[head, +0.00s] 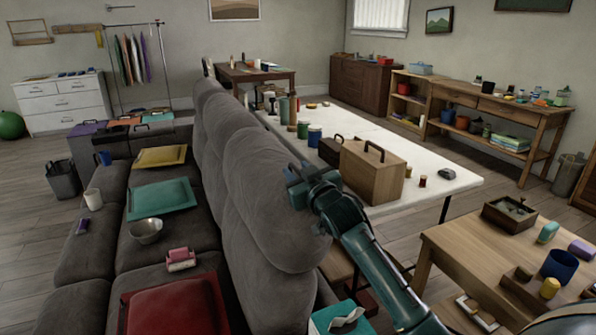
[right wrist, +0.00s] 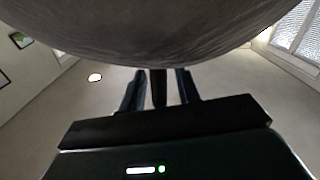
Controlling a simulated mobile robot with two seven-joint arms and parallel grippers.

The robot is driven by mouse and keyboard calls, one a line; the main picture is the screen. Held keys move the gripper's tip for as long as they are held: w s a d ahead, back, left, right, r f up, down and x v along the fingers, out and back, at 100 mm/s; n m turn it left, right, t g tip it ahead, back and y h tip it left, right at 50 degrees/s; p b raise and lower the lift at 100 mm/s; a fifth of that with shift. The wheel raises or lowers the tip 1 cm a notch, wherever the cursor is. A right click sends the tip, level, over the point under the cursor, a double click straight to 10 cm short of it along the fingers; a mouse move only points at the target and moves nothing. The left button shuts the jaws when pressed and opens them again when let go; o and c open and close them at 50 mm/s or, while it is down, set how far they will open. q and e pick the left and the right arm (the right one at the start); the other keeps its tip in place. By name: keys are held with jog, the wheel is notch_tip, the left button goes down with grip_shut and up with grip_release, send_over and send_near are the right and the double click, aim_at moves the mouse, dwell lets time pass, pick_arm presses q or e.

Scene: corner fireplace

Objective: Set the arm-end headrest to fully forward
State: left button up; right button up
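The grey sofa (head: 75,262) runs away from me on the left, with several padded headrests along its back. The nearest headrest (head: 262,195) is the large rounded cushion at the near end; its exact tilt is hard to tell. My right gripper (head: 293,185) is at the rear, right side of this headrest, with its fingers spread. In the right wrist view, the headrest's grey underside (right wrist: 150,35) fills the top, and the right gripper's fingers (right wrist: 160,88) stand apart below it. A dark upright bar shows between them; contact is unclear. My left gripper is out of view.
A long white table (head: 440,195) with a wooden box (head: 372,172) stands behind the sofa. A wooden table (head: 480,250) with small items is at the near right.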

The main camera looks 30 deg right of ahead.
jog(key=shift+w, duration=0.25)
jog(key=shift+c, duration=0.4)
grip_shut()
